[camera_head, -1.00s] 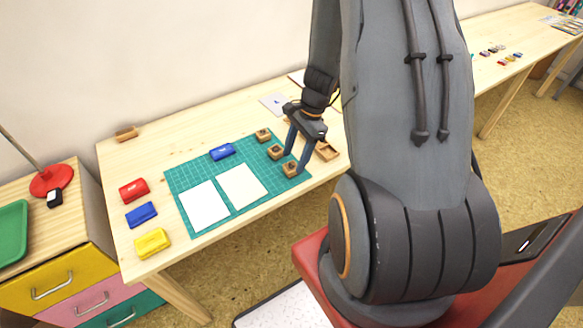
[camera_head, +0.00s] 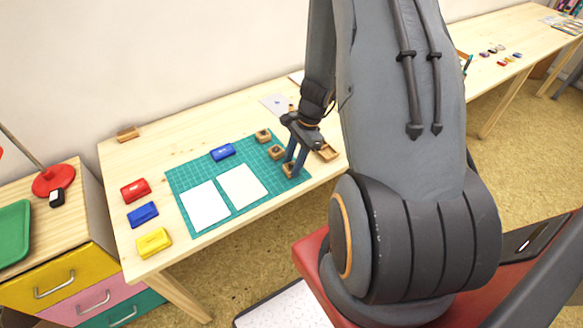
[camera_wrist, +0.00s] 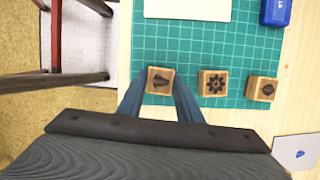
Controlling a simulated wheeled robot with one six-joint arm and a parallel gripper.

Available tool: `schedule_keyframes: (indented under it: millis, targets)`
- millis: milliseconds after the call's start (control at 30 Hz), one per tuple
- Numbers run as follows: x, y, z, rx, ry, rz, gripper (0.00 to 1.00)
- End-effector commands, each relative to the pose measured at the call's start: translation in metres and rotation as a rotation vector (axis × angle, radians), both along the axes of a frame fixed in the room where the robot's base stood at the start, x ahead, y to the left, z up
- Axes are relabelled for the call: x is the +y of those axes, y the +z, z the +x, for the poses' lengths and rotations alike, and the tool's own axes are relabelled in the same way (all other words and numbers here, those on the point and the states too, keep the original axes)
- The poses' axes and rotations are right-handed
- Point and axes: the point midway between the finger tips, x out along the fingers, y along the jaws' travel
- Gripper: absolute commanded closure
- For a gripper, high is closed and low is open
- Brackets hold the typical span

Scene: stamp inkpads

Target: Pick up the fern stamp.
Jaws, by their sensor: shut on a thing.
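My gripper (camera_head: 293,163) points down at the front right of the green cutting mat, with its two fingers shut on a small wooden block stamp (camera_wrist: 160,79). This stamp has a dark, tapering mark on top; I cannot tell for sure whether it is a fern. In the wrist view the fingers (camera_wrist: 159,98) lie along its two sides. It appears still at mat level. A second stamp with a flower mark (camera_wrist: 213,83) and a third with a small dark mark (camera_wrist: 261,89) stand in a row to the right, apart from my gripper.
The mat (camera_head: 183,174) also bears two paper sheets (camera_head: 205,205) and a blue inkpad (camera_head: 222,152). Red (camera_head: 135,190), blue (camera_head: 142,214) and yellow (camera_head: 154,242) inkpads stand at the table's left.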

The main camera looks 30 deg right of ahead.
Motion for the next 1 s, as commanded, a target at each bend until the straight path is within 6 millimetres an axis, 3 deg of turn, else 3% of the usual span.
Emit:
schedule_keyframes:
  millis: [267, 800, 1000]
  targets:
    - [0.000, 0.008, 0.001, -0.002, 0.002, 0.000, 0.89]
    - [-0.001, 0.085, 0.001, -0.003, 0.001, -0.002, 0.89]
    - [0.000, 0.098, 0.000, -0.001, 0.001, -0.001, 0.89]
